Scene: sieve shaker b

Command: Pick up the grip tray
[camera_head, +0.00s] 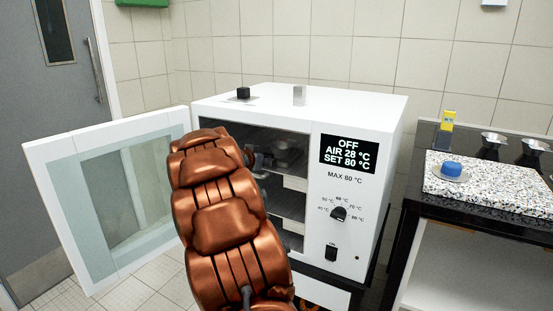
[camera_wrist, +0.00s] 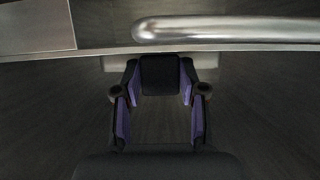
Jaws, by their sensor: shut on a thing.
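My arm reaches through the open front of the white oven (camera_head: 362,205). In the wrist view my gripper (camera_wrist: 160,76), with purple inner faces on its fingers, is closed on a dark square block (camera_wrist: 160,74), which looks like the grip of the tray. The tray's own body cannot be told clearly from the dark surface around it. In the head view my gripper (camera_head: 263,160) is mostly hidden behind my arm at the oven opening. A round metal dish (camera_head: 287,151) shows dimly inside, just right of it.
The oven door (camera_head: 110,195) stands wide open on the left. A rounded metal bar (camera_wrist: 230,29) crosses just beyond the fingertips. A speckled slab (camera_head: 500,187) at right holds a blue-topped piece (camera_head: 453,168).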

